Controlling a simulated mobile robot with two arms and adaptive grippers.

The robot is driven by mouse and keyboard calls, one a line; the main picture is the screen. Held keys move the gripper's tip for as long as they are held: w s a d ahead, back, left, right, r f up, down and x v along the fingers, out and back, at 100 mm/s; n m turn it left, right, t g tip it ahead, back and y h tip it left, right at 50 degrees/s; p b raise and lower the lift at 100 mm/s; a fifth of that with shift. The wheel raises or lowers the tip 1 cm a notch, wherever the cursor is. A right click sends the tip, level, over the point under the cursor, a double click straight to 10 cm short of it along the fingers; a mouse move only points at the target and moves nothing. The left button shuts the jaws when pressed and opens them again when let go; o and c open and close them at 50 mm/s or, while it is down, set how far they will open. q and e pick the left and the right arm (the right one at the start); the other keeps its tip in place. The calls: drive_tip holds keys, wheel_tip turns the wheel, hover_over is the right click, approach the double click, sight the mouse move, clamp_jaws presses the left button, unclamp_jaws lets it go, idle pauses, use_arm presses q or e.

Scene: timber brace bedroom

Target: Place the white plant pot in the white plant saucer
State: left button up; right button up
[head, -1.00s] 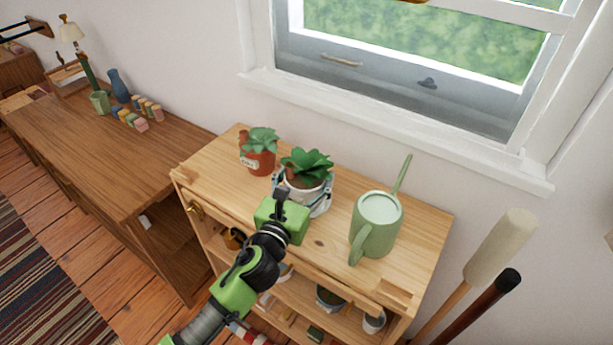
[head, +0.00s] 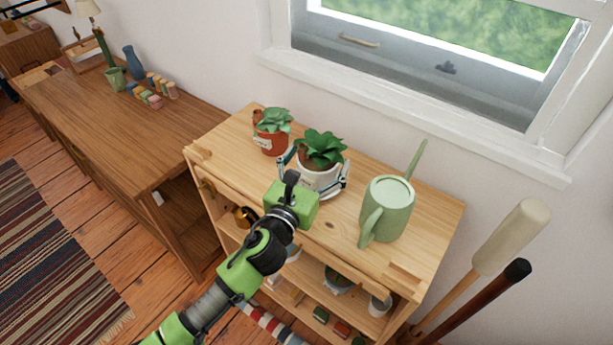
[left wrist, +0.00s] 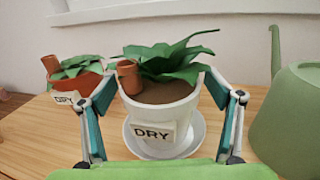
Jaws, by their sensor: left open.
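The white plant pot (head: 316,178) holds a leafy green plant and stands upright over the white plant saucer (head: 332,193). In the left wrist view the pot (left wrist: 160,118) has a "DRY" tag on its front, and the saucer (left wrist: 190,141) shows around its base. The pot appears to rest in the saucer, though its bottom edge is partly hidden by the tag. My left gripper (head: 313,173) is open, with one finger on each side of the pot. In the left wrist view its fingertips (left wrist: 161,84) flank the pot's upper part. My right gripper is not in view.
A terracotta pot (head: 270,138) with a plant stands to the left on the wooden shelf top (head: 224,142). A green watering can (head: 387,210) stands close on the right. The window sill (head: 420,130) and wall are behind. Lower shelves hold more pots.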

use_arm(q)
drive_tip(key=b+v, duration=0.1)
drive_tip(key=v, duration=1)
